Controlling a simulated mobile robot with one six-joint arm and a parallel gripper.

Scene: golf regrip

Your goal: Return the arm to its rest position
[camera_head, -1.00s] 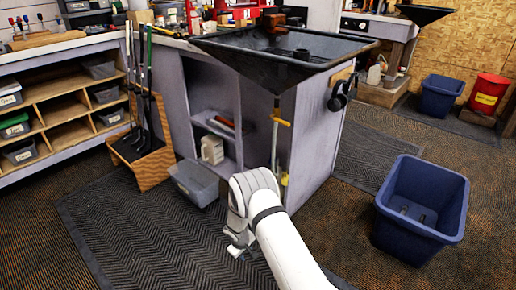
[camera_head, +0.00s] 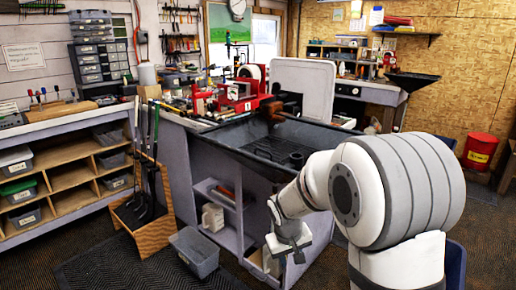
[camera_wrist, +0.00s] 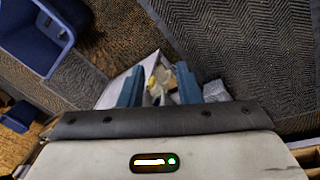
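My arm (camera_head: 400,190) shows large at the right of the head view, folded up with a big round joint close to the camera. Small yellow and pale shapes show in the gap, seemingly beyond the fingers; I see nothing clearly held.
The black tray (camera_head: 262,135) tops the cabinet beside my arm. Golf clubs stand in a wooden rack (camera_head: 152,230) at left, with a grey bin (camera_head: 194,250) on the floor. A blue bin (camera_wrist: 40,35) shows at upper left in the wrist view, with floor around it.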

